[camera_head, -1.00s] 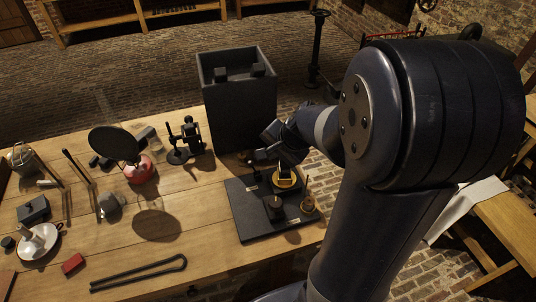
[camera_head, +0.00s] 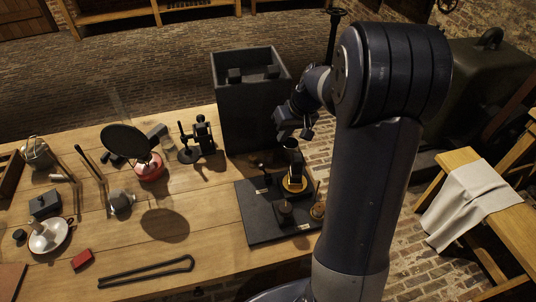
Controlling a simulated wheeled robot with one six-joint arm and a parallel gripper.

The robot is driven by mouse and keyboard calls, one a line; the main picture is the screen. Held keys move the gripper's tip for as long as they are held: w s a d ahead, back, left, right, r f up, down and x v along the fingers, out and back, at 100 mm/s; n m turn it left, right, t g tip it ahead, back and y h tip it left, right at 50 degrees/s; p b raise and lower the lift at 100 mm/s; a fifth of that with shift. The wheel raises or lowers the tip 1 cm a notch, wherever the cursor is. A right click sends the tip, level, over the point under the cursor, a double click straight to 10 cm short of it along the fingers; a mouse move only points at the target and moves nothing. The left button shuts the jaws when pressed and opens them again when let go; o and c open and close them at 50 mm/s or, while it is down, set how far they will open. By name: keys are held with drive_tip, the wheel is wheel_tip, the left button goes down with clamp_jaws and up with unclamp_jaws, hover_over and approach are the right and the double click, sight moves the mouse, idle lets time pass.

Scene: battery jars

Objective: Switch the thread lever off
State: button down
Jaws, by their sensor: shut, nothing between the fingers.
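A dark board (camera_head: 262,226) lies at the right end of the wooden table. It carries several small fittings: a yellow-banded piece (camera_head: 294,184), a dark round post (camera_head: 285,212) and a brass-coloured knob (camera_head: 318,210). A small lever-like piece with a dark knob (camera_head: 260,166) stands at the board's back edge. I cannot tell for sure which fitting is the thread lever, or how it is set. My gripper (camera_head: 294,134) is shut and empty. It is above the back of the board, apart from the fittings. My arm comes in from the right.
A tall open dark box (camera_head: 255,105) stands just behind the board. A small black stand (camera_head: 197,140) and a dark disc on a red base (camera_head: 150,168) are to the left. Black tongs (camera_head: 148,271) and a red block (camera_head: 82,259) lie in front.

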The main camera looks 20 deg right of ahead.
drive_tip(key=shift+s+a+p+x, duration=0.2)
drive_tip(key=shift+a+p+x, duration=0.15)
drive_tip(key=shift+x, duration=1.35)
drive_tip(key=shift+s+a+p+x, duration=0.25)
drive_tip(key=shift+p+x, duration=0.15)
drive_tip(key=shift+x, duration=1.3)
drive_tip(key=shift+s+a+p+x, duration=0.25)
drive_tip(key=shift+p+x, duration=0.1)
drive_tip(key=shift+x, duration=1.35)
drive_tip(key=shift+r, duration=0.1)
